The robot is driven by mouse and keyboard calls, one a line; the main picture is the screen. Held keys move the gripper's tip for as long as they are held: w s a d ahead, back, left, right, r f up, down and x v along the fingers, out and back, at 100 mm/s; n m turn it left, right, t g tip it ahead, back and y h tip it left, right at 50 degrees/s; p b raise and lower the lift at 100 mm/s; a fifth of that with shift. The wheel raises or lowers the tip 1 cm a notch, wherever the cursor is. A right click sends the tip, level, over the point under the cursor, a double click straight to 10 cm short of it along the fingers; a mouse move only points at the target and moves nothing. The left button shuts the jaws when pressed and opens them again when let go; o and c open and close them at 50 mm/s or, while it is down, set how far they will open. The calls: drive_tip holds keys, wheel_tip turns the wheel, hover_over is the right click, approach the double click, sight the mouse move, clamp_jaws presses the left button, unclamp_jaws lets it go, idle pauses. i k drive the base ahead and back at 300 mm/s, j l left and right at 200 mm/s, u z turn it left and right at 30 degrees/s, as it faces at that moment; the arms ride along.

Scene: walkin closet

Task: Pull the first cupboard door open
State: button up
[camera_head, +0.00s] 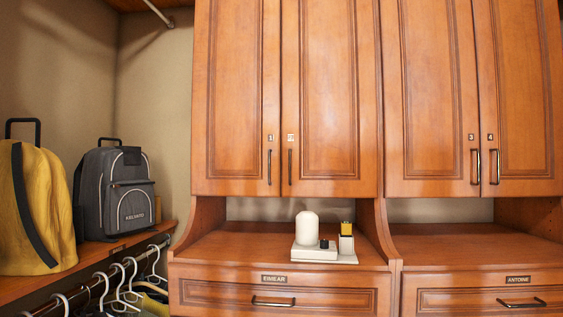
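The first cupboard door (233,95) is the wooden panel door at the left of the upper cupboards. A small tag that appears to read 1 (270,138) sits above its vertical dark handle (269,167), near the door's right edge. The door looks shut, flush with the second door (328,95) beside it. The second door's handle (290,167) stands close to the right of the first. My gripper is not in view.
Doors three (436,90) and four (518,90) look shut at the right. Below, a counter (225,248) holds a white tray (342,260) with small items. A grey backpack (116,190), a yellow bag (38,205) and hangers (128,275) are at the left. Space before the doors looks clear.

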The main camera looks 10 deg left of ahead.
sight(236, 100)
drive_tip(key=i+u, duration=0.2)
drive_tip(key=i, duration=0.2)
drive_tip(key=i+l+u, duration=0.2)
drive_tip(key=i, duration=0.25)
drive_tip(key=i+l+u, duration=0.25)
drive_tip(key=i, duration=0.15)
drive_tip(key=j+u, duration=0.1)
drive_tip(key=u, duration=1)
